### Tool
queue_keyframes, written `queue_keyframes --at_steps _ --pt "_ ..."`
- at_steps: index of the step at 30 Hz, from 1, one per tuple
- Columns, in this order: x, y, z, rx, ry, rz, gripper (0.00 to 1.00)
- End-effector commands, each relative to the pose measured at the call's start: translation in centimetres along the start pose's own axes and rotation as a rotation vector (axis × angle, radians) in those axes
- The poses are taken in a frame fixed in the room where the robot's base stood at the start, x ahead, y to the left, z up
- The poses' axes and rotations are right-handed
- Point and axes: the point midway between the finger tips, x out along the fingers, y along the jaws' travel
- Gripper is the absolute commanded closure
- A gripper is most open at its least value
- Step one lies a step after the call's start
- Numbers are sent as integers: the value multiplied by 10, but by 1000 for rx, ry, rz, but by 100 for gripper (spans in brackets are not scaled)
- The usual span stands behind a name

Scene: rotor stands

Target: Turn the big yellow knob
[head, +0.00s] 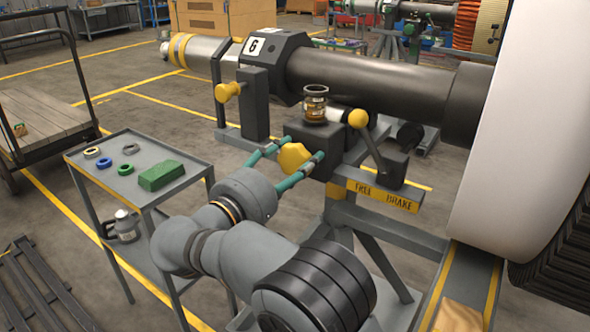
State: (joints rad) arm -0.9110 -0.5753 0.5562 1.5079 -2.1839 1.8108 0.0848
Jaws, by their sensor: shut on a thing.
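The big yellow knob (294,157) is a lobed yellow knob on the front of a dark box (322,141) on the rotor stand. My gripper (301,156) reaches it from the lower left, with one green finger on each side of the knob. The fingers are closed on it. My wrist and arm hide part of the stand below. How far the knob is turned cannot be told.
A lever with a yellow ball (358,119) and a jar (315,103) sit close above and right of the knob. A smaller yellow knob (228,91) is at upper left. A grey cart (180,153) with rings and a green block stands left. The rotor shaft (380,84) runs above.

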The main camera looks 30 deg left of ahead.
Motion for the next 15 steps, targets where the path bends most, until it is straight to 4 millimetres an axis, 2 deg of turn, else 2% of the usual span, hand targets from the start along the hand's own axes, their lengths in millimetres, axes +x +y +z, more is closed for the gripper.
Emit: queue_keyframes --at_steps 1,15 --pt "3 -6 8 12 -23 -9 69" --pt "3 -5 7 38 -22 -9 69"
